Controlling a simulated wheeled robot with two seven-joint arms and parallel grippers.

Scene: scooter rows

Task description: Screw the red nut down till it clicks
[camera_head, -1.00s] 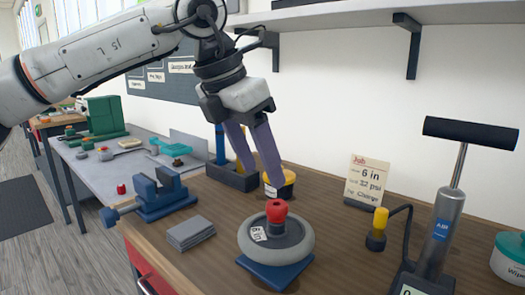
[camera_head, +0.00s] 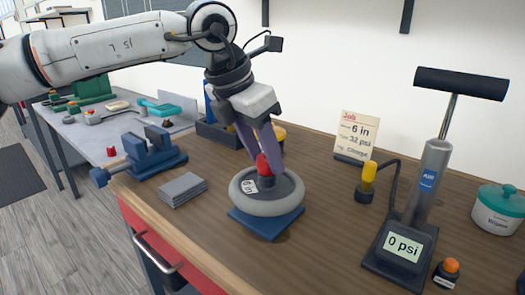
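The red nut (camera_head: 263,165) sits at the hub of a small grey wheel (camera_head: 241,191) tagged "6 in". The wheel lies flat on a blue base (camera_head: 266,226) on the wooden bench. My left gripper (camera_head: 267,163) points down at the hub, with its two purple fingers on either side of the red nut. The fingers partly hide the nut, and I cannot tell whether they press on it. My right gripper is not in view.
A blue vise (camera_head: 150,155) and a grey stack of plates (camera_head: 180,188) are at left. A job card (camera_head: 356,135) reading 6 in and 32 psi stands behind. A pump (camera_head: 428,175) with a "0 psi" display (camera_head: 403,247) stands right.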

